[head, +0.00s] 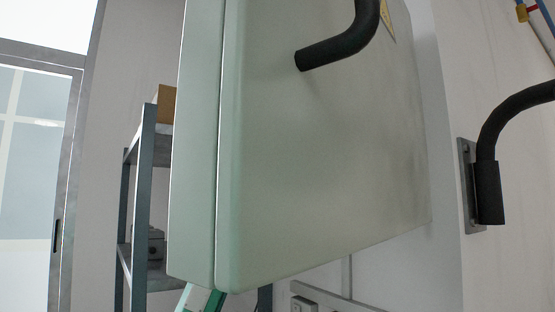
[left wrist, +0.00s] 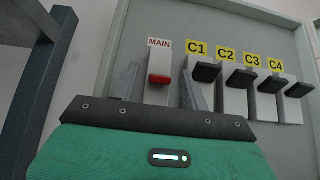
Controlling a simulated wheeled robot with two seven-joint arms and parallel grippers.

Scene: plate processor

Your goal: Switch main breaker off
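In the left wrist view the main breaker (left wrist: 158,92) is a white block with a red lever (left wrist: 158,79) under a MAIN label (left wrist: 159,43). My open left gripper (left wrist: 159,70) has one finger on each side of this breaker, with the red lever between them. I cannot tell whether the fingers touch it or how deep they reach. In the head view only a small green part of my left gripper (head: 203,298) shows below the pale green cabinet (head: 320,150); its fingers are hidden. My right gripper is not in view.
Breakers C1 (left wrist: 206,88), C2 (left wrist: 238,92), C3 (left wrist: 267,100) and C4 (left wrist: 290,104) with black levers stand close right of MAIN. A dark shelf frame (head: 142,200) is left of the cabinet. Black curved tubes (head: 345,45) (head: 489,190) show at top and right.

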